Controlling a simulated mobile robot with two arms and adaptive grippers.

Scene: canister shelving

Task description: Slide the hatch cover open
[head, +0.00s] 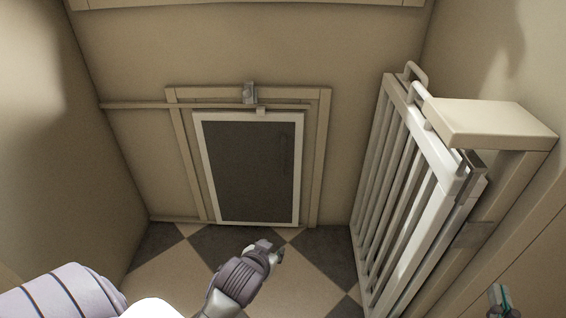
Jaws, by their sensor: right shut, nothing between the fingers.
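The hatch cover (249,170) is a dark grey panel with a white border, upright at the back wall inside a beige frame (322,150). A thin horizontal rail (140,106) runs along its top and on to the left across the wall. A small grey metal piece (249,93) sits on the frame's top, above a small white tab (261,112) on the cover's top edge. My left gripper (278,254) is low in front of the cover, apart from it; its fingers are too small to read. My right gripper (502,298) shows at the lower right, shut and empty, far from the cover.
A white barred gate (400,190) with handles on top stands at the right beside a beige post and ledge (490,122). The checkered floor (190,270) before the hatch is clear. Plain walls close in at left and right. The wall left of the hatch is bare below the rail.

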